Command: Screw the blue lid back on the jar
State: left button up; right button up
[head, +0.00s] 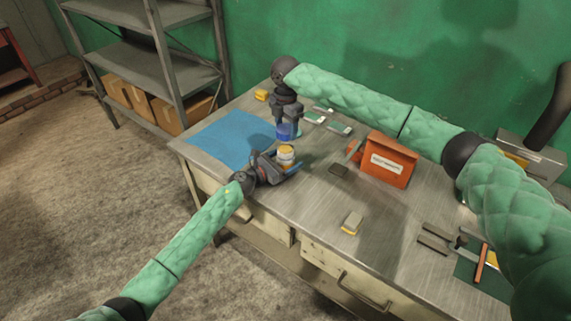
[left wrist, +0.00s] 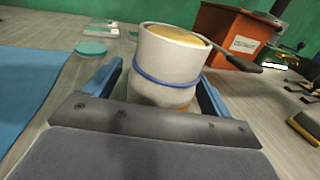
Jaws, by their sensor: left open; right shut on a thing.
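The jar (head: 286,152) is a pale cylinder with a yellowish open top, standing on the workbench. In the left wrist view the jar (left wrist: 170,65) fills the middle, with a blue band around its body. My left gripper (head: 283,166) is open and low at the jar, with a blue-lined finger on each side of it. I cannot tell whether the fingers touch it. My right gripper (head: 286,122) is shut on the blue lid (head: 286,132) and holds it just behind and above the jar, apart from it. The lid is not visible in the left wrist view.
A blue mat (head: 228,139) lies left of the jar. A round green disc (left wrist: 90,47) lies behind the jar. A yellow-grey block (head: 352,222) lies near the bench's front edge.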

aim_at(286, 148)
pick_arm(q)
jog(key=c, duration=1.4)
jog(key=shift+c, duration=0.2)
pick_arm(e)
jog(key=shift+f, duration=2.45)
jog(key=shift+f, duration=0.1)
jog(key=shift+f, duration=0.8)
jog(key=shift+f, duration=0.6)
